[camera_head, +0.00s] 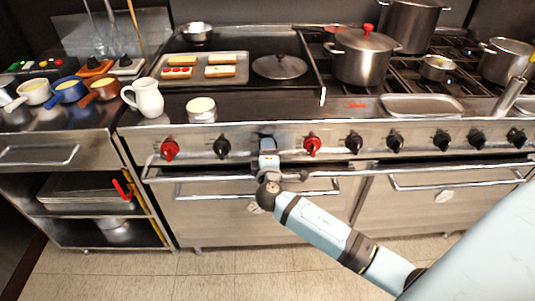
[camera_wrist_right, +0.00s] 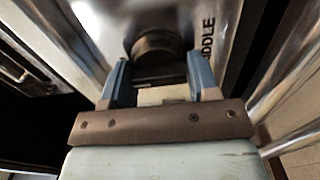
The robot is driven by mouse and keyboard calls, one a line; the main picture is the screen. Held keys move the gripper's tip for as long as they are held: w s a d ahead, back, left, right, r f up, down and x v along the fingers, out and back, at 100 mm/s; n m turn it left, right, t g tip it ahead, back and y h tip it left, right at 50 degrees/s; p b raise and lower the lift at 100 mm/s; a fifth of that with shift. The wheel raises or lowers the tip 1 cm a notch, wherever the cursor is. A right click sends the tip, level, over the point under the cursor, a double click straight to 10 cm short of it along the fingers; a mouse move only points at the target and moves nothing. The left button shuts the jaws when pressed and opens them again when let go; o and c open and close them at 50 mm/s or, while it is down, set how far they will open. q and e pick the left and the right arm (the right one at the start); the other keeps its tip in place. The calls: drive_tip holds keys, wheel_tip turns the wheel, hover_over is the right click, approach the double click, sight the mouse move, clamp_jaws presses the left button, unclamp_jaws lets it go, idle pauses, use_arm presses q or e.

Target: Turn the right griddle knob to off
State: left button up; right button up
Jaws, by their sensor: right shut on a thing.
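My right gripper (camera_head: 267,143) is at the front control panel of the range, between a black knob and a red knob. In the right wrist view its two blue fingers (camera_wrist_right: 160,78) are shut on a dark round knob (camera_wrist_right: 154,45), one finger on each side. The lettering beside this knob ends in "DDLE", so I take it as the right griddle knob. In the head view the gripper hides it, and its pointer angle cannot be read. Another black knob (camera_head: 221,148) is to its left. My left gripper is not in view.
Red knobs (camera_head: 169,149) (camera_head: 312,146) and several black knobs line the panel. An oven handle rail (camera_head: 220,178) runs just below, close to my wrist. A tray of food (camera_head: 240,58), a lid (camera_head: 279,67) and a red-knobbed pot (camera_head: 360,62) stand above. The floor in front is clear.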

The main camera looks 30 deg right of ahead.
drive_tip(key=o, duration=0.9)
drive_tip(key=v, duration=1.3)
drive_tip(key=shift+s+a, duration=0.25)
